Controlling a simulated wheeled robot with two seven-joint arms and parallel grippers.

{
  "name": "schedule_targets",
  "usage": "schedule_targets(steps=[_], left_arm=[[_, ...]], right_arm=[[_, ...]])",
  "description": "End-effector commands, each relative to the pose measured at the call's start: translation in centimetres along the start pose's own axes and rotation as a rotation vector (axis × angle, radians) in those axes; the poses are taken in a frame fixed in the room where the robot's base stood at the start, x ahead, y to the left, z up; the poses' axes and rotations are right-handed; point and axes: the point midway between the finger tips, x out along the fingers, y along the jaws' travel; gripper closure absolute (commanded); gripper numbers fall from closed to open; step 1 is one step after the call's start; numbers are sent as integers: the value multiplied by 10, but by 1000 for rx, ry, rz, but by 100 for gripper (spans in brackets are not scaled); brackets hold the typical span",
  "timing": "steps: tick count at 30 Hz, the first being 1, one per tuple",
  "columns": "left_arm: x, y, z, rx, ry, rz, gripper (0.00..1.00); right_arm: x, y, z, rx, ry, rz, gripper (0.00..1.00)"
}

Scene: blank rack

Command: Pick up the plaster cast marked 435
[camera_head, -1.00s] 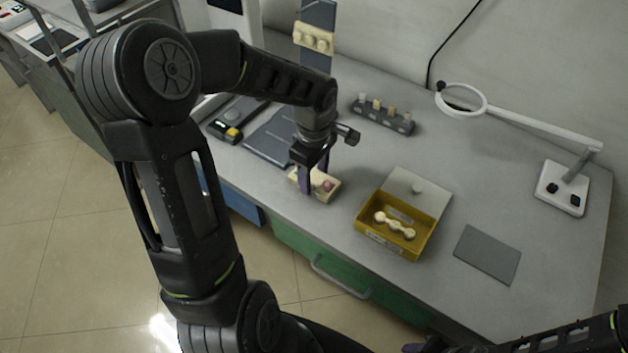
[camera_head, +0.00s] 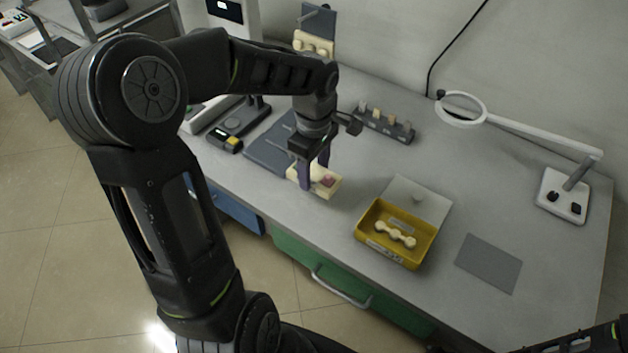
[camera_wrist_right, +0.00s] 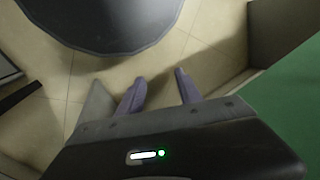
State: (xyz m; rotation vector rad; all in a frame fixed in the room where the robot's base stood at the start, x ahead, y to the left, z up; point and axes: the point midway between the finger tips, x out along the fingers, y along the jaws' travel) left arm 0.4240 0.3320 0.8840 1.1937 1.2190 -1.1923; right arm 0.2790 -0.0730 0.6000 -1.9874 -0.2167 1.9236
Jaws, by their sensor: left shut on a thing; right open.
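A cream plaster cast (camera_head: 329,189) with a pink patch is at the front edge of the bench in the head view. Any number on it is too small to read. My left gripper (camera_head: 315,173) points down with its two purple fingers on either side of the cast, shut on it. I cannot tell whether the cast touches the bench. Another cream cast (camera_head: 313,43) with round bumps shows on an upright grey holder at the back. My right gripper (camera_wrist_right: 160,91) is open and empty in the right wrist view, above the floor.
A yellow tray (camera_head: 372,244) holds a bone-shaped cream piece (camera_head: 395,233). A rack of small blocks (camera_head: 384,124), a grey mat (camera_head: 488,263) and a magnifier lamp (camera_head: 563,194) stand to the right. A dark grey plate (camera_head: 268,146) lies left of the cast. A green drawer (camera_head: 300,257) is below.

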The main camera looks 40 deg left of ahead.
Motion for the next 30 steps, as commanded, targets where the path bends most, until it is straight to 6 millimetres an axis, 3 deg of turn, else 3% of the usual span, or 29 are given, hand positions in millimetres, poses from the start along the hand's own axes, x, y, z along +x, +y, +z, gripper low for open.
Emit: schedule_targets(steps=[3,9,30], left_arm=[[-25,1,0,0,1,5,96],[-48,0,0,-1,-1,1,96],[-51,0,0,0,0,-1,96]], right_arm=[[2,1,0,0,0,0,58],[2,1,0,0,0,0,58],[2,1,0,0,0,0,58]])
